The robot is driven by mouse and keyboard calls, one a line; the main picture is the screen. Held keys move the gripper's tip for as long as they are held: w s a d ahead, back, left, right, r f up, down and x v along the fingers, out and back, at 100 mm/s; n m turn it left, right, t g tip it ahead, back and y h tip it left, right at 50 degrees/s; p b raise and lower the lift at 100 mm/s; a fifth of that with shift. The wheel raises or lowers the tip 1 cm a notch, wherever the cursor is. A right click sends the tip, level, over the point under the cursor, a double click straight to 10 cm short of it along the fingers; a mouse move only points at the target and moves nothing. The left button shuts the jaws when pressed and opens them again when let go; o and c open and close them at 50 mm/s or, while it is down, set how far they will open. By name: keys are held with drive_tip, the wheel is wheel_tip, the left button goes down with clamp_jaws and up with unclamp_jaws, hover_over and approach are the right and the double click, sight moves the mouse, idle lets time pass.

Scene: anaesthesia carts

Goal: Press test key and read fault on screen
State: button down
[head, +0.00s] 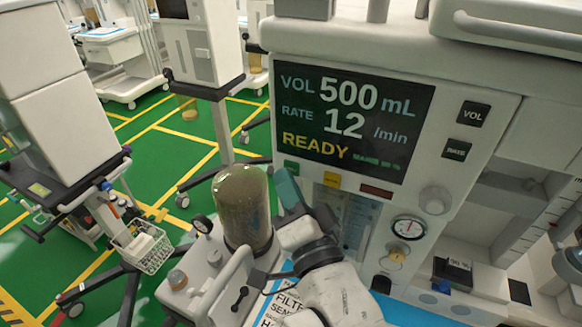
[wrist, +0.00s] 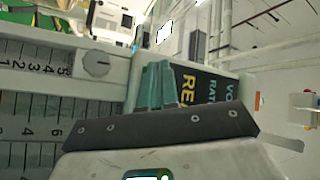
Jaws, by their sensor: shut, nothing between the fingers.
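The ventilator screen (head: 345,120) reads VOL 500 mL, RATE 12 /min and READY in yellow, with small green text beside it that looks like MAINS and a percentage. No fault text shows. Below the screen are a green key (head: 291,168), a yellow key (head: 331,181) and a dark red strip (head: 376,191); their labels are too small to read, so I cannot tell which is the test key. My gripper (head: 287,186) is shut and empty, just below the green key. In the wrist view its teal fingers (wrist: 157,84) overlap the sideways screen (wrist: 200,90); contact is unclear.
Two black keys, VOL (head: 473,113) and another (head: 456,150), sit right of the screen. A grey-green canister (head: 243,205) stands close left of my gripper. A gauge (head: 408,227) and knob (head: 435,200) are lower right. Green floor (head: 150,130) lies open between carts at left.

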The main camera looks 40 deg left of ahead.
drive_tip(key=shift+w+a, duration=0.1)
drive_tip(key=shift+w, duration=0.35)
idle(0.4)
drive_tip(key=shift+s, duration=0.1)
drive_tip(key=shift+s+d+p, duration=0.25)
drive_tip(key=shift+s+p, duration=0.25)
drive_tip(key=shift+s, duration=0.3)
drive_tip(key=shift+s, duration=0.1)
drive_tip(key=s+p, duration=0.2)
drive_tip(key=s+d+p, duration=0.1)
drive_tip(key=s+p, duration=0.1)
drive_tip(key=shift+s, duration=0.35)
idle(0.7)
